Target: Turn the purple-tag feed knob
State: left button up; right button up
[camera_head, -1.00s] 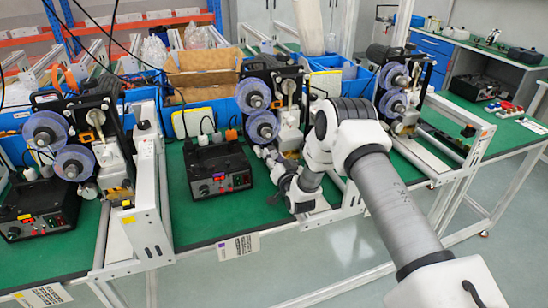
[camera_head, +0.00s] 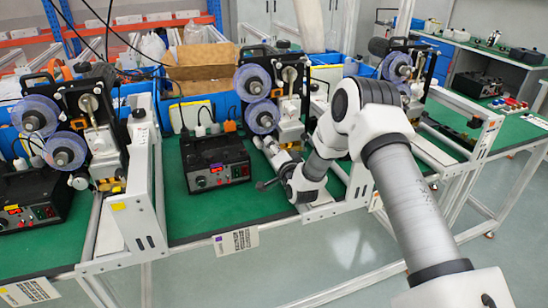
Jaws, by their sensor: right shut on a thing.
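The middle station bears a small purple tag on the label (camera_head: 236,240) at the bench's front edge. Its reel machine (camera_head: 288,90) has two blue-violet reels. My right arm comes in from the lower right, and its wrist is bent low over the green bench. My right gripper (camera_head: 276,158) is at the lower front of this machine, right of the black control box, and is shut on the feed knob. The knob is small and mostly hidden by the fingers, so its angle cannot be told. My left gripper is not in view.
Another reel machine (camera_head: 85,115) and box (camera_head: 35,200) are at the left. A white frame post (camera_head: 142,185) divides the stations. The green bench front is clear.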

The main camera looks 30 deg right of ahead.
jog(key=shift+m+b, duration=3.4)
jog(key=shift+b, duration=0.25)
jog(key=o, duration=1.1)
jog(key=shift+s, duration=0.1)
jog(key=v, duration=1.1)
jog(key=shift+s+a, duration=0.15)
jog(key=shift+s, duration=0.25)
